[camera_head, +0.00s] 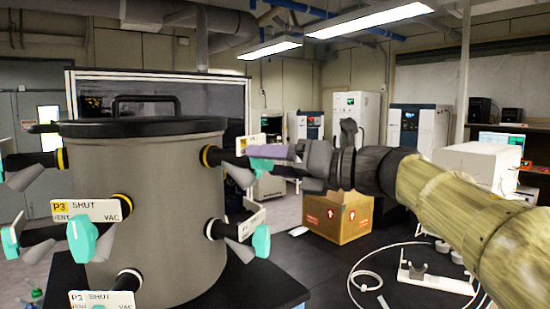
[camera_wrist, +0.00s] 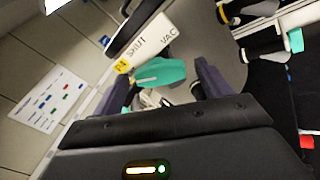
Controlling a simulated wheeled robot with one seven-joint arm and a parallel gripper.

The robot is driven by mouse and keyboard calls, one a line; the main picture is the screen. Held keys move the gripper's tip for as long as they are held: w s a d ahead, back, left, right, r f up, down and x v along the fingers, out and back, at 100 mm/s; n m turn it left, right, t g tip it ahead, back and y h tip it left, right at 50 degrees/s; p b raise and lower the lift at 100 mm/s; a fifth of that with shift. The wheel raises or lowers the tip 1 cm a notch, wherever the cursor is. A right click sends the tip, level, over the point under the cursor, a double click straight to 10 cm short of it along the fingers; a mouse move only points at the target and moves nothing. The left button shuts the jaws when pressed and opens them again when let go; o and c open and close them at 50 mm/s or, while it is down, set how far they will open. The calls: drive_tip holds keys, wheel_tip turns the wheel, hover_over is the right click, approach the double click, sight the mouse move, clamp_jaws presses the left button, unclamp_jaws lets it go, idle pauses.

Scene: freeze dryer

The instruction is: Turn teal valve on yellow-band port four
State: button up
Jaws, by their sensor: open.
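The yellow-band port (camera_head: 208,156) at the upper right of the grey drum carries a tag that shows largely edge-on in the head view. Its teal valve (camera_head: 262,165) is partly hidden by my gripper (camera_head: 275,152). In the wrist view the teal valve (camera_wrist: 160,72) lies between the two purple fingers of my gripper (camera_wrist: 163,86). Its tag (camera_wrist: 143,42) reads SHUT and VAC, with a small yellow patch that looks like P4. My gripper is open around the valve; I cannot tell whether either finger touches it.
Below it, another port has a teal valve (camera_head: 262,241). A P3 yellow-tag port with a teal valve (camera_head: 82,239) is at the drum's front left. The black lid (camera_head: 145,127) tops the drum (camera_head: 165,250). A cardboard box (camera_head: 338,215) stands behind my arm.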

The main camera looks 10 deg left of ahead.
drive_tip(key=c, duration=1)
drive_tip(key=shift+m, duration=0.5)
drive_tip(key=m+p, duration=0.2)
drive_tip(key=m, duration=0.3)
drive_tip(key=m+p, duration=0.2)
drive_tip(key=m, duration=0.1)
drive_tip(key=shift+s+m, duration=0.1)
drive_tip(key=shift+m, duration=0.3)
drive_tip(key=shift+m+p, duration=0.4)
drive_tip(key=shift+m, duration=0.5)
drive_tip(key=shift+f, duration=0.15)
